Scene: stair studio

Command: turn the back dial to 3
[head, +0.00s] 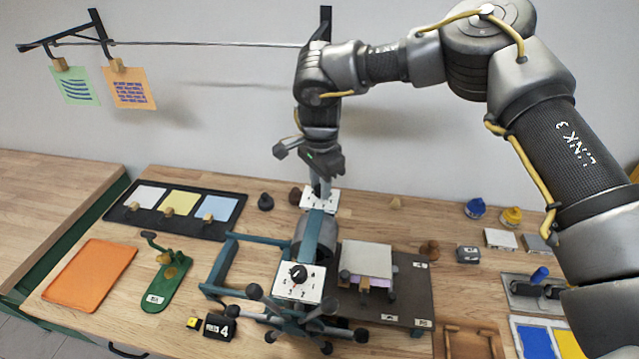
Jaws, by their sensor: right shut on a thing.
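The back dial's white plate (331,203) is at the rear of the press on the wooden table, and its markings are too small to read. My right gripper (318,187) points down over this plate and is shut on the back dial's knob. The jaws mostly hide the knob, so its setting cannot be read. A front dial (298,272) with a black knob on a white numbered plate sits nearer, free of any gripper. My left gripper is not in view.
A press with a spoked wheel (290,318) stands in front of the back dial. A black tray with colored cards (128,217) lies left. Ink bottles (475,209) stand right. A line with hung prints (130,90) runs behind.

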